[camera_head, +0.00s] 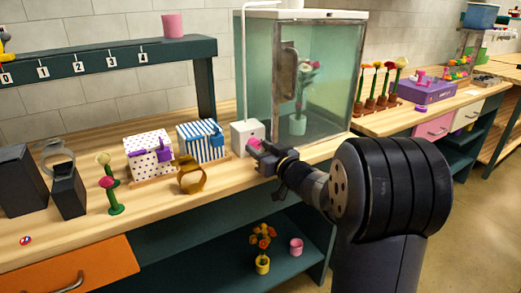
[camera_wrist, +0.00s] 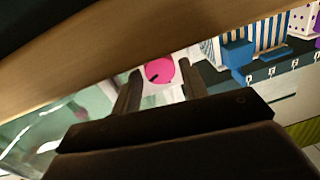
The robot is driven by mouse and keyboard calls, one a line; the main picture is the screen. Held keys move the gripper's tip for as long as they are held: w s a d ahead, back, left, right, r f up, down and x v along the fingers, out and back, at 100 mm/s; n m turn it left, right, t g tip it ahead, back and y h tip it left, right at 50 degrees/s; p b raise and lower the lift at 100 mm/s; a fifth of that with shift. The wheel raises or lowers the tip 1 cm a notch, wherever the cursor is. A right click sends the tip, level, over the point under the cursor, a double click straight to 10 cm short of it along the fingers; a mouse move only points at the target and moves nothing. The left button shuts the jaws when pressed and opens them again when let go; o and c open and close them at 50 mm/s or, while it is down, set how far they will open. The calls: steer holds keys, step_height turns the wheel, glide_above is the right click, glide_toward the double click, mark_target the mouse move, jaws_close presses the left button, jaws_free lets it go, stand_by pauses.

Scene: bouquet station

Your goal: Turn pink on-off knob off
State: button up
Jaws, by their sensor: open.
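The pink knob (camera_head: 254,143) is on the front of a small white box (camera_head: 241,133) beside the glass cabinet. My gripper (camera_head: 263,153) is right in front of it and partly covers it in the head view. In the wrist view the knob (camera_wrist: 159,70) shows as a round pink disc between the two fingertips of my open gripper (camera_wrist: 160,76). Nothing is held. I cannot tell whether the fingers touch the knob or how far it is turned.
The glass cabinet (camera_head: 340,85) with a vase inside stands right behind my gripper. The bench front edge runs below my gripper.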

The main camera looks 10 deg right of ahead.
steer(key=c, duration=0.7)
steer(key=shift+n, duration=0.4)
steer(key=n+b, duration=0.2)
steer(key=n, duration=0.4)
steer(key=shift+a, duration=0.1)
steer(key=n+h+b, duration=0.1)
steer(key=n+b, duration=0.2)
steer(key=n, duration=0.2)
steer(key=shift+a+n, duration=0.1)
steer(key=shift+n, duration=0.3)
steer(key=o, duration=0.7)
